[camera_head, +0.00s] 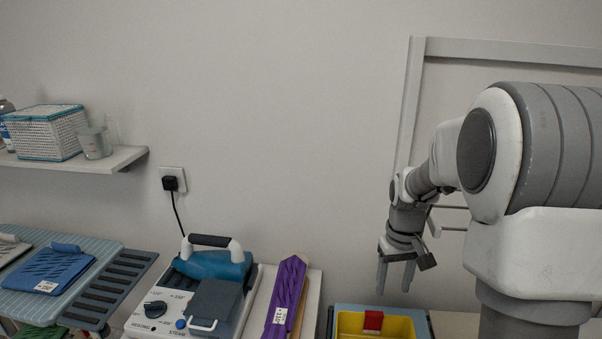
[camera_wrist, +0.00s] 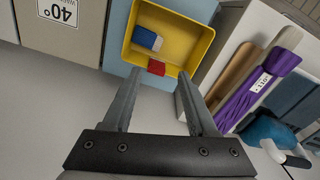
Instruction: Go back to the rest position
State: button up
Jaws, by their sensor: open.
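My gripper (camera_head: 396,275) points down above the right part of the bench, in front of the wall in the head view. In the wrist view its two fingers (camera_wrist: 162,98) are spread apart with nothing between them. A yellow bin (camera_head: 398,325) is below it, partly cut off by the frame's bottom edge. The bin also shows in the wrist view (camera_wrist: 190,33), with a blue-and-white block (camera_wrist: 147,39) inside. A red piece (camera_head: 373,321) is at the bin's edge and shows in the wrist view (camera_wrist: 156,68) too.
A steam iron station (camera_head: 205,290) and a purple folded item (camera_head: 287,290) stand left of the bin. An ironing board (camera_head: 55,270) lies at far left.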

jog(key=s+a+r+t, duration=0.3)
jog(key=s+a+r, duration=0.2)
jog(key=s+r, duration=0.5)
jog(key=s+a+r+t, duration=0.1)
jog(key=s+a+r, duration=0.1)
jog(key=s, duration=0.3)
jog(key=s+a+r+t, duration=0.1)
jog(key=s+r, duration=0.1)
jog(key=s, duration=0.4)
jog(key=shift+a+r+m, duration=0.2)
jog(key=shift+a+m, duration=0.1)
jog(key=shift+a, duration=0.05)
jog(key=shift+d, duration=0.1)
